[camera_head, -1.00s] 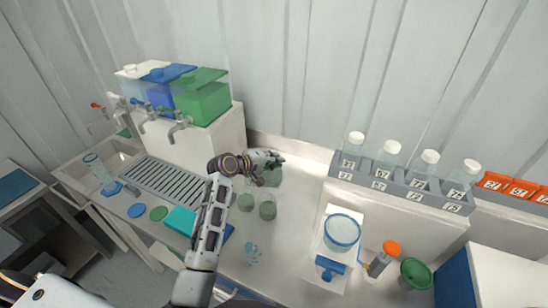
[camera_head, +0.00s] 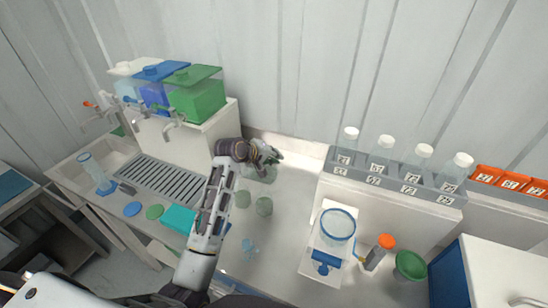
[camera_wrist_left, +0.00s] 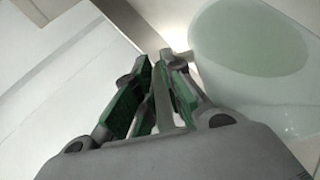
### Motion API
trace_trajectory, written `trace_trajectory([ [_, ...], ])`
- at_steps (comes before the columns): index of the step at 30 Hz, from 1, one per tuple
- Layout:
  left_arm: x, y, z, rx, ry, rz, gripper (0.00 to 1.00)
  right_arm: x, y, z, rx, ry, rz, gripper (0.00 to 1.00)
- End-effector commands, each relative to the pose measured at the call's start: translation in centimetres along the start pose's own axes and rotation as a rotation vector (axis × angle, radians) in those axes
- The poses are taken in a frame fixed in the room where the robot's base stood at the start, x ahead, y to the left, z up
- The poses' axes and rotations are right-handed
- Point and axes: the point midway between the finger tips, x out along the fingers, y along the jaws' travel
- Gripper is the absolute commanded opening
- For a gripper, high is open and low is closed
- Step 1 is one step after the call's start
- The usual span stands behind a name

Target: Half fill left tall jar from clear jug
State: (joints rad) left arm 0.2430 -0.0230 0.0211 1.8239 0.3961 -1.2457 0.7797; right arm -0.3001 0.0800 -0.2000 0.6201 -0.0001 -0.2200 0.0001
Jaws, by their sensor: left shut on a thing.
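My left gripper (camera_head: 268,154) is at the back of the bench, shut on the clear jug (camera_head: 262,175), which is partly hidden below and behind the fingers. In the left wrist view the green-padded fingers (camera_wrist_left: 160,85) are close together, and the jug's wide, clear, pale-green body (camera_wrist_left: 250,55) fills the right side. Its grip point is hard to make out. Two small greenish clear jars stand in front of the gripper: a left jar (camera_head: 243,198) and a right jar (camera_head: 264,206). Their fill levels are too small to read. My right gripper is out of view.
A blue-rimmed vessel (camera_head: 338,226), orange-capped bottle (camera_head: 385,243) and green funnel (camera_head: 410,264) are right. A grey rack (camera_head: 395,175) holds several bottles.

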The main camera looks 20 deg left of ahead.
Motion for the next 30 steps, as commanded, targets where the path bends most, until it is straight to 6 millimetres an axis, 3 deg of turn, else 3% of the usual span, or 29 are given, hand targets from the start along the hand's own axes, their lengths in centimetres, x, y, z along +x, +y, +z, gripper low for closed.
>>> trace_trajectory([
  [30,-2.1,2.2,-0.9,0.221,0.007,-0.53,0.0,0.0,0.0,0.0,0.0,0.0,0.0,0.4],
])
